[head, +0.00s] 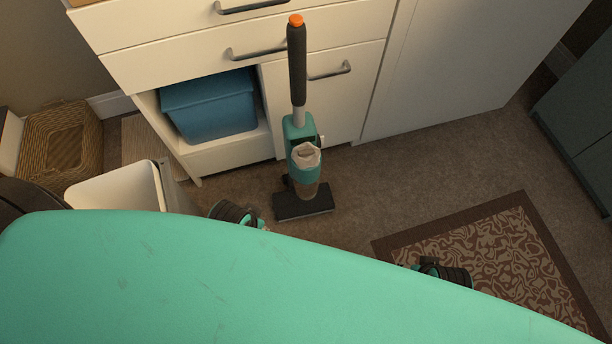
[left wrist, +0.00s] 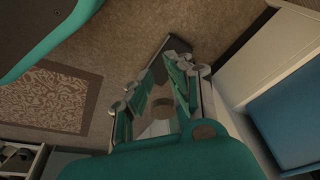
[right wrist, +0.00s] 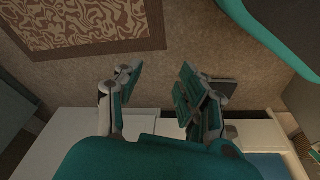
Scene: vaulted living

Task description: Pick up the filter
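A stick vacuum (head: 300,130) with a teal body, dark handle and orange top stands upright on the carpet before the white cabinet. A pale, cup-like piece (head: 306,156), possibly the filter, sits in the front of its body; I cannot be sure. In the left wrist view, my left gripper (left wrist: 160,78) is open, fingers angled inward, with a tan round piece (left wrist: 161,104) showing in the gap; contact cannot be told. My right gripper (right wrist: 158,78) is open and empty, above the floor. My teal body hides much of both arms in the head view.
The white cabinet (head: 230,45) has drawers and an open bay holding a blue bin (head: 210,105). A wicker basket (head: 60,145) and a white bin (head: 115,186) are at left. A patterned rug (head: 490,250) lies at right. Carpet right of the vacuum is clear.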

